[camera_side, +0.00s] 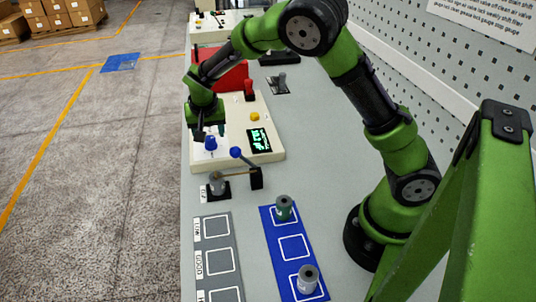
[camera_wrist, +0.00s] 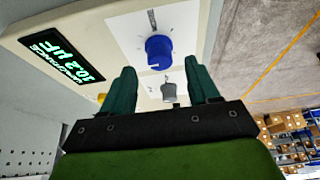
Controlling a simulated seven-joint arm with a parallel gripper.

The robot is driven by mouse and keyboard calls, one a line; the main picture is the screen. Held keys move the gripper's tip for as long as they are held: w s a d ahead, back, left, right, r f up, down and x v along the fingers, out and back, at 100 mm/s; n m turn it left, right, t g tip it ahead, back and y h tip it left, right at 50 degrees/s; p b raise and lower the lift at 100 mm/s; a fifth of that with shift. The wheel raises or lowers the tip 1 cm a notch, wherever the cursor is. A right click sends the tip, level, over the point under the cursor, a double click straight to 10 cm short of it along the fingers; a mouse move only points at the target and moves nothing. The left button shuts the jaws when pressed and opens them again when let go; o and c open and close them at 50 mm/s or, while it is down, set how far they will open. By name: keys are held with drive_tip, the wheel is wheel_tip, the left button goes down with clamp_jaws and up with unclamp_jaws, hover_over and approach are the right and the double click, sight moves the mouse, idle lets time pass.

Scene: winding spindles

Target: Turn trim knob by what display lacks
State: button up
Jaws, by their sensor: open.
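The blue trim knob (camera_side: 211,143) stands on the cream panel (camera_side: 273,157) in the side view; it also shows on a white plate in the wrist view (camera_wrist: 158,52). My gripper (camera_side: 209,131) is over the knob, fingers pointing down. In the wrist view the gripper (camera_wrist: 164,76) is open and empty, and the knob lies just beyond the fingertips. A grey cylinder (camera_wrist: 168,93) shows between the fingers. Contact with the knob is not visible.
A yellow button (camera_side: 254,116) and red knob (camera_side: 249,90) are on the panel. A blue-balled lever (camera_side: 236,153) and a grey spindle (camera_side: 217,182) stand nearer. The blue tray (camera_side: 271,235) holds two spindles; the grey tray (camera_side: 214,242) beside it looks empty.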

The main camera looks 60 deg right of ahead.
sight(211, 142)
drive_tip(key=shift+x, duration=1.35)
drive_tip(key=shift+c, duration=0.4)
drive_tip(key=c, duration=0.9)
